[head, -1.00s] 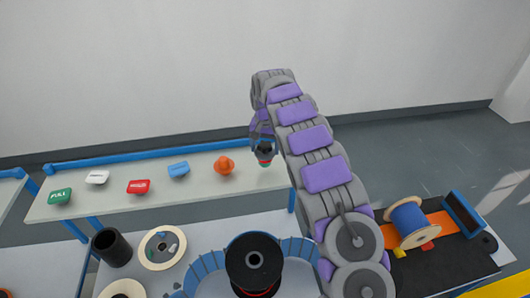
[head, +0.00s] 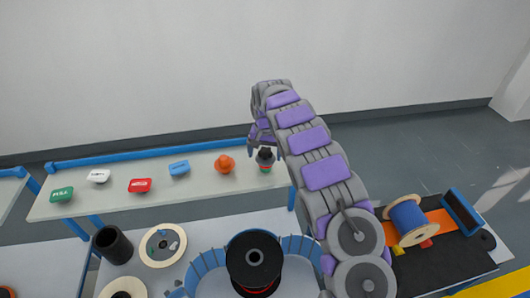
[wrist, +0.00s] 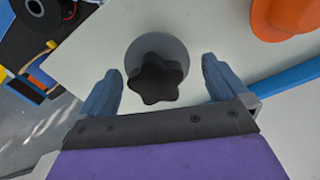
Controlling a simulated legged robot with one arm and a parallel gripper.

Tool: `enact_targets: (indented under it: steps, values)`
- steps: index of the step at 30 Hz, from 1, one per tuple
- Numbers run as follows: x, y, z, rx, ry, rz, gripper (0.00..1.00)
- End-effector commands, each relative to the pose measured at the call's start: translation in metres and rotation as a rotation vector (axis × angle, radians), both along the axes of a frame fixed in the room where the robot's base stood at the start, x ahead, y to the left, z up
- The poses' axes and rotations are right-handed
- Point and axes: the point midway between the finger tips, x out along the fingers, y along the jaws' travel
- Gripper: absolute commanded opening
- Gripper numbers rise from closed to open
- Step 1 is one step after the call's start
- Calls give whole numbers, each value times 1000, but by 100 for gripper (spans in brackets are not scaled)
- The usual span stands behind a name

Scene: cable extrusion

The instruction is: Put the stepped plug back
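The plug with a black star-shaped knob (head: 265,155) stands upright at the right end of the pale table (head: 100,205). Red and green bands show below its knob. In the wrist view the knob (wrist: 158,80) is seen from above, over a round grey disc. My gripper (head: 265,148) is at the plug, with a finger on each side of the knob. In the wrist view my gripper (wrist: 161,72) is open, with clear gaps between both fingers and the knob. The plug's lower part is hidden in the wrist view, and I cannot tell whether it sits in a hole.
An orange knobbed piece (head: 224,164) stands just left of the plug. Blue (head: 179,168), red (head: 139,185), white (head: 99,176) and green (head: 62,194) pieces lie farther left. A black spool (head: 254,258) is in front. A blue-wound spool (head: 408,220) is at right.

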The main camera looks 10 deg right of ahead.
Motion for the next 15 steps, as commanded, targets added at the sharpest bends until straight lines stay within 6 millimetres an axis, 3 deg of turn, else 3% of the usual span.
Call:
enact_targets:
  steps: [8,15]
  values:
    - [0,0,5,0,-1,0,100]
    - [1,1,45,0,-6,2,100]
